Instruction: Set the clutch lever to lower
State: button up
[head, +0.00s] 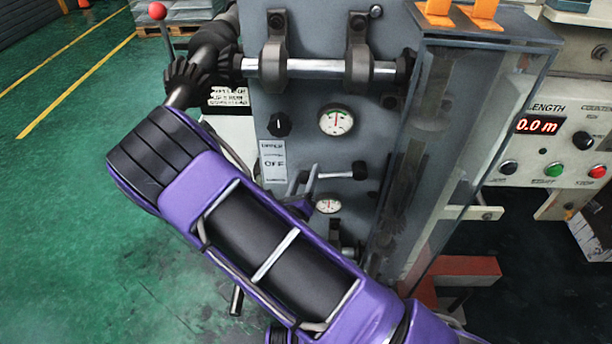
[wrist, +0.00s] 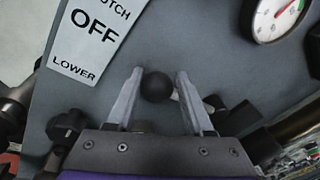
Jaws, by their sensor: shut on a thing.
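The clutch lever (head: 338,175) is a thin metal rod on the grey machine panel. It runs left, roughly level, from a black hub, and its black ball knob (wrist: 157,86) shows in the wrist view. My gripper (head: 304,178) is shut on the knob, with one finger on each side; in the wrist view my gripper (wrist: 157,88) spans it.
A gauge (head: 335,120) and a black selector knob (head: 279,125) are above the lever, and a smaller gauge (head: 328,205) is below. A clear guard (head: 420,160) stands close on the right. A roller bar (head: 320,68) crosses above. Green floor (head: 60,200) is open at left.

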jog(key=shift+f, duration=0.15)
grip_shut()
jog(key=shift+s+d+f+n, duration=0.1)
jog(key=shift+d+f+n, duration=0.05)
jog(key=shift+f+n, duration=0.7)
jog(key=f+n, duration=0.1)
jog(key=d+f+n, duration=0.1)
jog(key=f+n, duration=0.1)
jog(key=d+f+n+t, duration=0.1)
jog(key=f, duration=0.1)
jog(key=shift+n+b, duration=0.25)
jog(key=shift+b, duration=0.15)
jog(key=shift+s+d, duration=0.1)
jog(key=o, duration=1.2)
grip_release()
